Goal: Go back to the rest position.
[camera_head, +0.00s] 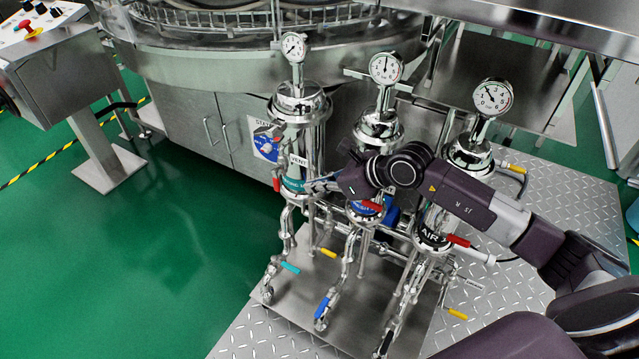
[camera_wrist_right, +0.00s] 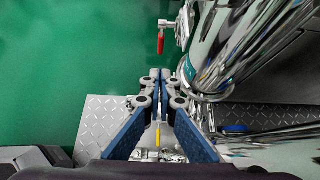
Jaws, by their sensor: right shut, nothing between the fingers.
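My right arm reaches in from the right in the head view. Its dark gripper (camera_head: 320,184) points left, in front of the steel filter housings and close to the left housing (camera_head: 300,150). In the right wrist view the blue-padded fingers (camera_wrist_right: 160,78) are together at the tips with nothing between them. A red-handled valve (camera_wrist_right: 161,42) shows beyond the fingertips, apart from them. A polished steel cylinder (camera_wrist_right: 235,45) stands close on the right of the fingers. My left gripper is not in view.
The middle housing (camera_head: 377,130) and right housing (camera_head: 468,158) carry round gauges, and stand close around my arm. Thin pipes with coloured valve handles, such as the blue handle (camera_head: 322,307), are below. A control console (camera_head: 50,70) stands at left. Green floor (camera_head: 150,260) is clear.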

